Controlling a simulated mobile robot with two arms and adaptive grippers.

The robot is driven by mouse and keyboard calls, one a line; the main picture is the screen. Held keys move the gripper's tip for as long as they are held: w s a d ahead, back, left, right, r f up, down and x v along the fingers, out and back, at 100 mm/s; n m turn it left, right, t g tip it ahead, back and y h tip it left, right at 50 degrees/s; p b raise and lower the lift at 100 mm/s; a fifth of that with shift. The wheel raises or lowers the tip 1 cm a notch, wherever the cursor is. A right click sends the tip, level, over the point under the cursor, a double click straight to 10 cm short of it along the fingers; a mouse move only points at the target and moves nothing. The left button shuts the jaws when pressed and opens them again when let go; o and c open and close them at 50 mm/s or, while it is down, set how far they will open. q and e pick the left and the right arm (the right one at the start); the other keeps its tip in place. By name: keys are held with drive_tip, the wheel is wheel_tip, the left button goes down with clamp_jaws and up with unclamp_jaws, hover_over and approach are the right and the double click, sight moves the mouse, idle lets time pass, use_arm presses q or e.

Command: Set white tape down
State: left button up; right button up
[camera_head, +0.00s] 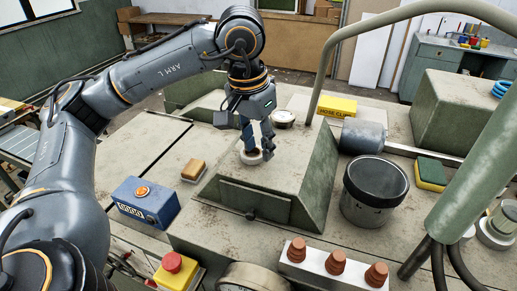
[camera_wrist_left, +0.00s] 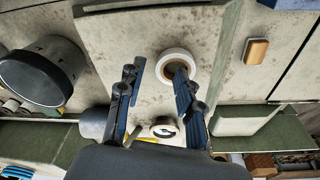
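The white tape (camera_head: 251,157) is a small ring lying flat on the grey-green machine top, below my left gripper (camera_head: 258,142). In the left wrist view the white tape (camera_wrist_left: 164,62) shows as a ring with a brown inner core. My left gripper (camera_wrist_left: 158,85) has its two fingers spread apart. One fingertip overlaps the tape's ring and hole; I cannot tell whether it is inside the hole or above it. The other finger is clear of the tape, to its left in the wrist view. My right gripper is not in view.
A raised sloped plate (camera_head: 322,170) stands right of the tape. A tan block (camera_head: 193,170) and a blue button box (camera_head: 145,202) sit left. Bare surface surrounds the tape.

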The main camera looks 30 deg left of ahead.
use_arm(q)
wheel_tip(320, 180, up, 10)
drive_tip(key=s, duration=0.1)
drive_tip(key=shift+s+a, duration=0.15)
drive_tip(key=shift+s, duration=0.15)
